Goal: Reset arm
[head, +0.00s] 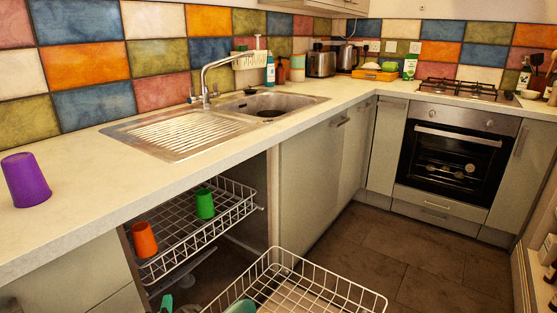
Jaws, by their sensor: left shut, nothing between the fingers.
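Only a small dark tip of what looks like my left gripper (11,305) shows at the bottom left corner of the head view, in front of the cabinet below the counter. It is shut with nothing held, apart from the cups. The rest of that arm is out of the picture. My right gripper is not in view.
A purple cup (26,180) stands upside down on the counter (90,187). An orange cup (144,239) and a green cup (204,204) are in a wire rack (180,238) under the sink. Another wire basket (372,297) juts out at the bottom. Floor (400,252) is clear to the right.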

